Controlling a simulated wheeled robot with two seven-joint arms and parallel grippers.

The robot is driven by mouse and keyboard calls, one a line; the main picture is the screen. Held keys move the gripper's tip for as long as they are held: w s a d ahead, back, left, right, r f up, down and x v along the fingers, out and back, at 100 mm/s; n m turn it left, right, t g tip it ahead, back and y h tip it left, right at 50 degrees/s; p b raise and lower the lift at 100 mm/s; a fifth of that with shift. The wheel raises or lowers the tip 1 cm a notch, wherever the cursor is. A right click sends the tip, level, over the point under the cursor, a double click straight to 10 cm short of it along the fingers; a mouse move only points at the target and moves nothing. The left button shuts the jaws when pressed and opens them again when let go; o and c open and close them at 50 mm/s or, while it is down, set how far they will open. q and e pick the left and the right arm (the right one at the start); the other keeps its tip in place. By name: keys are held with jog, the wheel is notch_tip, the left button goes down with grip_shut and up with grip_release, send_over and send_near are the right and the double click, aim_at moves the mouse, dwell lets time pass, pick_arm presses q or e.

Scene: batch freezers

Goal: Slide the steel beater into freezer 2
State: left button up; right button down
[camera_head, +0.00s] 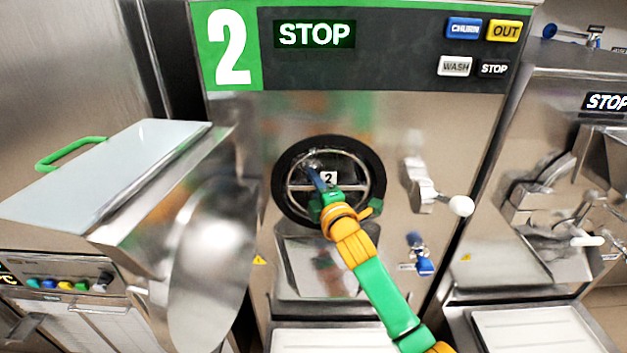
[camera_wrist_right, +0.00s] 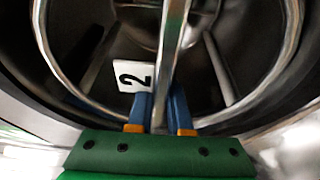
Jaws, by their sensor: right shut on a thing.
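Freezer 2 (camera_head: 400,120) stands in the middle of the head view, with a large 2 and STOP on its panel. Its round black-rimmed opening (camera_head: 281,188) faces me. The steel beater (camera_head: 350,187), with a ring, a crossbar and a white 2 tag, shows within the opening. My right gripper (camera_head: 316,174) is shut on the crossbar, in front of the opening. In the right wrist view the bar (camera_wrist_right: 173,40) passes between the blue fingers (camera_wrist_right: 162,107), with the tag beside them. How deep the beater sits is hard to tell. My left gripper is not in view.
A round steel door (camera_head: 212,265) stands swung open left of the opening. A lidded machine with a green handle (camera_head: 70,153) is further left. A lever with a white knob (camera_head: 460,206) is right of the opening. Another freezer (camera_head: 550,190) stands at the right.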

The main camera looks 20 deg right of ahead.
jog(key=shift+f, duration=0.15)
dwell(0.3)
jog(key=c, duration=0.8)
grip_release()
jog(key=shift+s, duration=0.1)
jog(key=shift+o, duration=0.2)
jog(key=shift+s+f, duration=0.1)
jog(key=shift+s, duration=0.15)
jog(key=s+b, duration=0.1)
jog(key=s, duration=0.5)
jog(key=shift+s+d, duration=0.2)
jog(key=shift+s, duration=0.1)
jog(key=shift+s, duration=0.1)
